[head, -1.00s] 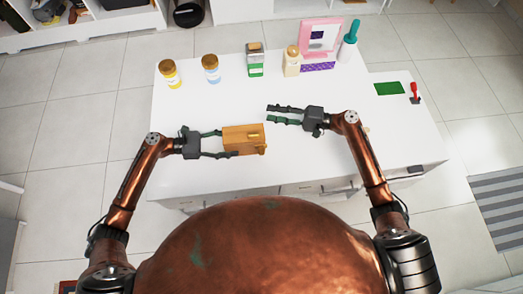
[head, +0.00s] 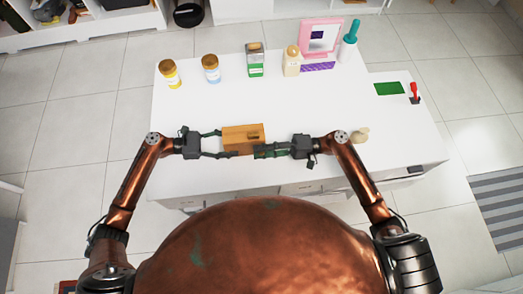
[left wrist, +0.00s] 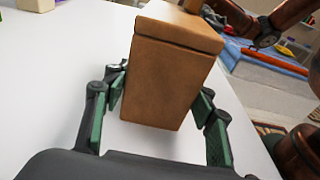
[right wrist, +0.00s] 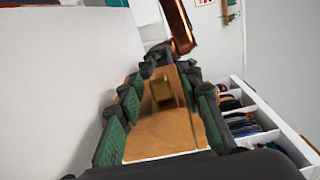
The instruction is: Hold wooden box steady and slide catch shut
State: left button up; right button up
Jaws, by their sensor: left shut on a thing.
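The wooden box (head: 243,135) is on the white table, near its front edge. My left gripper (head: 226,144) comes from the left and is shut on the box, with one finger along each side. In the left wrist view the box (left wrist: 172,65) stands between the finger pads. My right gripper (head: 262,151) is at the box's front right corner. In the right wrist view its fingers are spread apart, with brown wood (right wrist: 160,135) and a small raised block, seemingly the catch (right wrist: 161,91), showing between them. Whether the fingers touch the catch is unclear.
Jars (head: 170,74), a green-labelled container (head: 255,62), a beige bottle (head: 291,62) and a pink-framed item (head: 321,36) stand along the table's back. A small beige object (head: 361,135) lies beyond my right wrist. The table's middle is clear.

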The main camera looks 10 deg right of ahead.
grip_shut()
dwell(0.4)
dwell(0.4)
